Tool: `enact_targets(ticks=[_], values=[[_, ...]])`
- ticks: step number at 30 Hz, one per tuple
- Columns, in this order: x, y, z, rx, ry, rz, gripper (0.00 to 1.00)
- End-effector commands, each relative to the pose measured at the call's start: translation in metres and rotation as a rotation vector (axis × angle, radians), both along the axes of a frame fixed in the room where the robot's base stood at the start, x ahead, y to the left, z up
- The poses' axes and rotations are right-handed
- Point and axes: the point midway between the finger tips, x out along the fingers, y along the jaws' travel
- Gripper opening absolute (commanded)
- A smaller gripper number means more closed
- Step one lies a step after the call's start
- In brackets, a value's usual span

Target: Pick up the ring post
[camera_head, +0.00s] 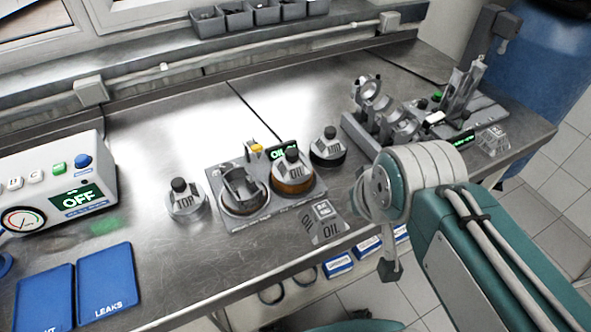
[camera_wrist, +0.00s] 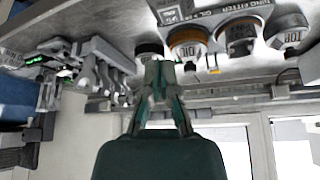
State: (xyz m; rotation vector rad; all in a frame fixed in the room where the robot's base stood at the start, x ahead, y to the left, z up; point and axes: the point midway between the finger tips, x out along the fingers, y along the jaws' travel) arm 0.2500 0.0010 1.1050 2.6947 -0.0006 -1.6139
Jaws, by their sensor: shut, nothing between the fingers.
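Several grey ring posts with black knobs stand upright on the steel bench. One marked TOP (camera_head: 185,200) stands alone at the left. An amber-based post marked OIL (camera_head: 292,172) sits in the right part of a grey holder plate (camera_head: 262,216). A dark-based post (camera_head: 327,148) stands just beyond the plate. The wrist view is upside down and shows the TOP post (camera_wrist: 291,36), the amber post (camera_wrist: 187,40) and the dark post (camera_wrist: 149,47). My gripper (camera_wrist: 160,73) is shut and empty, its tips overlapping the dark post's edge in view; I cannot tell contact.
The plate's left socket (camera_head: 243,190) holds no knobbed post. A grey rack with ring-shaped parts (camera_head: 372,98) stands to the right. A box reading OFF (camera_head: 60,180) and blue pads (camera_head: 105,283) are at the left.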

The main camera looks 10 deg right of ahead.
Motion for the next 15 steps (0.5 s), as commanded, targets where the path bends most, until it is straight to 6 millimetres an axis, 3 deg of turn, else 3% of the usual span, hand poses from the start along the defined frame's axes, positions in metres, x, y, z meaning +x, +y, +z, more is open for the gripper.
enact_targets(ticks=[9,11,15], values=[[0.0,0.0,0.0,0.0,0.0,0.0,0.0],[0.0,0.0,0.0,0.0,0.0,-0.001,0.22],[0.014,0.003,0.006,0.006,0.018,-0.024,0.85]])
